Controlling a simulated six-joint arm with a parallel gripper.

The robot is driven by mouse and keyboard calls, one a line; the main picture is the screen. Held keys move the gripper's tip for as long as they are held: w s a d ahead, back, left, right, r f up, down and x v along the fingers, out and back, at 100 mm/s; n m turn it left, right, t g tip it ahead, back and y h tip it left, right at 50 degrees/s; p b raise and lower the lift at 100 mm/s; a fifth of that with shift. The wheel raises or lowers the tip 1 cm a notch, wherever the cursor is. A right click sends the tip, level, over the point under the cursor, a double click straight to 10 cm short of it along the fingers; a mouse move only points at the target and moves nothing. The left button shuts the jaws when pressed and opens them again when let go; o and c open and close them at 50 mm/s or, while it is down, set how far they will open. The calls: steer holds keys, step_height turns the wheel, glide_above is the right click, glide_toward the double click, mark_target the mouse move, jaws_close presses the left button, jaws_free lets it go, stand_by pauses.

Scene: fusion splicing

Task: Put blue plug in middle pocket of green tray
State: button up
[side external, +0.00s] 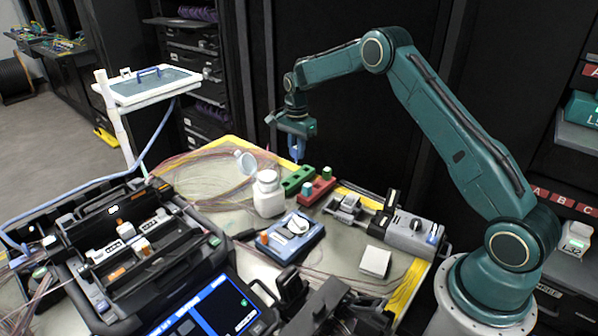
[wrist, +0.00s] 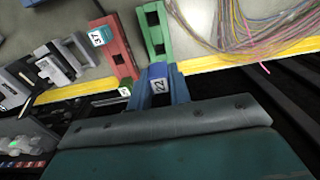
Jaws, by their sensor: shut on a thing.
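My gripper (side external: 297,155) is above the green tray (side external: 296,181) in the side view. In the wrist view it is shut on the blue plug (wrist: 158,71), which bears a white label reading 22. The green tray (wrist: 148,24) lies beyond the plug in that view, with two dark, empty pockets showing. Its near end is hidden behind the plug and fingers. The plug appears raised off the tray; the exact gap cannot be told.
A red tray (wrist: 117,42) stands beside the green one. It holds a teal plug (wrist: 101,36) labelled 37 and a green plug (wrist: 125,90). A white bottle (side external: 268,195) stands close to the trays. Loose fibres (wrist: 250,25) lie on the table.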

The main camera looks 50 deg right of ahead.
mark_target(297, 161)
steer(key=shift+f, duration=1.7)
steer(key=shift+f, duration=1.85)
stand_by(1.6)
steer(key=o, duration=0.9)
steer(key=shift+o, duration=0.2)
steer(key=shift+r, duration=0.15)
steer(key=shift+r, duration=2.85)
steer(key=shift+r, duration=0.1)
